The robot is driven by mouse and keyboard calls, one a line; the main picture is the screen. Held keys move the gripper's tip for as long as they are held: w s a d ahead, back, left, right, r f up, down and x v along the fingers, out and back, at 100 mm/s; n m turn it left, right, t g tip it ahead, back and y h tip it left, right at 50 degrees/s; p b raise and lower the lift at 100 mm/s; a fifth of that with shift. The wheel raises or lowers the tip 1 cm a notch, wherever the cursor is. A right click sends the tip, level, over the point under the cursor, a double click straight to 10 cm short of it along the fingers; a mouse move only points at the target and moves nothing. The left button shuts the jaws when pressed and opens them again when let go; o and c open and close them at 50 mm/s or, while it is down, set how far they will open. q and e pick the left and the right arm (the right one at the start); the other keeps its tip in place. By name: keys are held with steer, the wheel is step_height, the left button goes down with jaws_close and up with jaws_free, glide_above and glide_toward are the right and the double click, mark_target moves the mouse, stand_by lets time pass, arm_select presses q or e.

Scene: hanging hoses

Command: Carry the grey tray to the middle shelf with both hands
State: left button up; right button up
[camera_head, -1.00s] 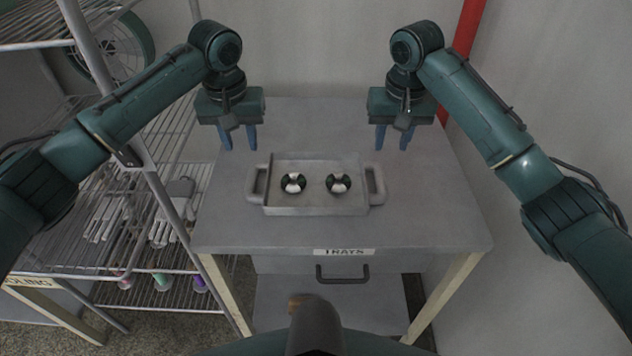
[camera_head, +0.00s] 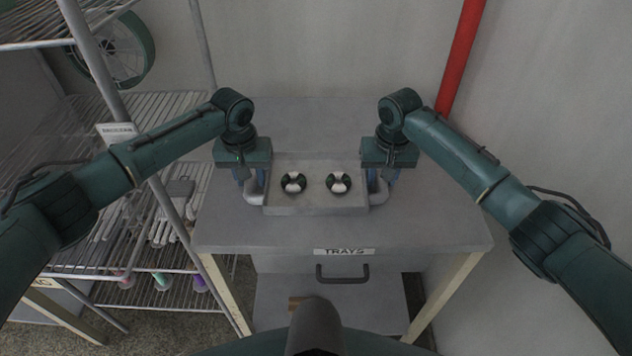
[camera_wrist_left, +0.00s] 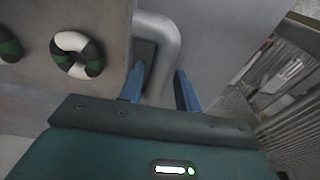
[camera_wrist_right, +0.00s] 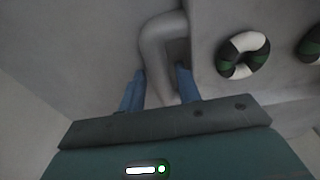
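The grey tray (camera_head: 316,208) lies flat on the grey table, with a bent handle at each end. Two ring-shaped pieces in dark green and white, a left one (camera_head: 293,183) and a right one (camera_head: 338,182), lie in it. My left gripper (camera_wrist_left: 160,85) is open, its blue fingers on either side of the tray's left handle (camera_wrist_left: 172,50). My right gripper (camera_wrist_right: 160,88) is open, its fingers on either side of the right handle (camera_wrist_right: 152,42). In the head view the gripper bodies partly hide the fingers and handles. Whether the fingers touch the handles I cannot tell.
The table (camera_head: 420,215) has a drawer labelled TRAYS (camera_head: 344,252). A wire shelf rack (camera_head: 130,255) with gloves and coloured items stands at the left, its metal post close to my left arm. A red pipe (camera_head: 461,55) runs up the wall behind. The table top around the tray is clear.

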arm_select(q)
steer(key=shift+c, duration=0.5)
arm_select(e)
steer(key=shift+c, duration=0.5)
arm_select(q)
jaws_close()
arm_select(e)
jaws_close()
arm_select(q)
steer(key=shift+r, duration=0.15)
arm_select(e)
steer(key=shift+r, duration=0.15)
